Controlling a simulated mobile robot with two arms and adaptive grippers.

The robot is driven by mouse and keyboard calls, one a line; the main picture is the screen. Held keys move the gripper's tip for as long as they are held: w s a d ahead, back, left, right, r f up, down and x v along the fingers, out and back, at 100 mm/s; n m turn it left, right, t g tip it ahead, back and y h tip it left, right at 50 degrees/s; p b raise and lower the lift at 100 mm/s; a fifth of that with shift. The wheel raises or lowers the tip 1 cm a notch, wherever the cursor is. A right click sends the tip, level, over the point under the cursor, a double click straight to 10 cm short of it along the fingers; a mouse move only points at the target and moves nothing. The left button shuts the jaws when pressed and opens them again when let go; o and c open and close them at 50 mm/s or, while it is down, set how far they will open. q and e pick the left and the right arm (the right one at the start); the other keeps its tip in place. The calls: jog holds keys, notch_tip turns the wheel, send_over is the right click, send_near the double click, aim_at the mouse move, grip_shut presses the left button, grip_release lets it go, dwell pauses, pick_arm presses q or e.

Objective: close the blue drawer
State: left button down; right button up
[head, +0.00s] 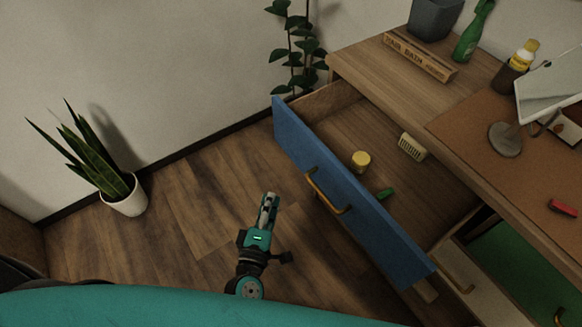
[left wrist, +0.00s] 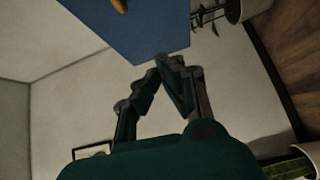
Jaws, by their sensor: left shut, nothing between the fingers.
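The blue drawer (head: 350,205) is pulled well out of the wooden desk in the head view, with a yellow-orange handle (head: 326,192) on its front. Inside it lie a brush, a small yellow-topped item and a green item. My left gripper (head: 269,200) is shut and empty, in front of the drawer and to the left of its handle, apart from it. In the left wrist view the blue front (left wrist: 140,28) shows beyond the fingertips (left wrist: 165,65), with part of the handle (left wrist: 121,5) at the top edge. My right gripper is not in view.
The desk top (head: 385,70) holds a wooden sign, a green spray bottle, a grey bin and a mirror on a stand. Another drawer with a green inside (head: 520,262) is open at lower right. Potted plants stand at left (head: 124,200) and behind the drawer. Floor left of the drawer is clear.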

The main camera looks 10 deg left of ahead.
pick_arm(q)
jog(key=r+n, duration=0.1)
send_near(295, 145)
jog(key=w+a, duration=0.3)
jog(key=shift+w+d+f+p, duration=0.1)
jog(key=shift+w+d+p, duration=0.15)
jog(key=shift+w+d, duration=0.4)
jog(key=shift+w+d+f+p, duration=0.1)
jog(key=shift+w+d+p, duration=0.15)
jog(key=shift+w+d, duration=0.45)
jog(key=shift+s+d, duration=0.15)
jog(key=shift+d, duration=0.05)
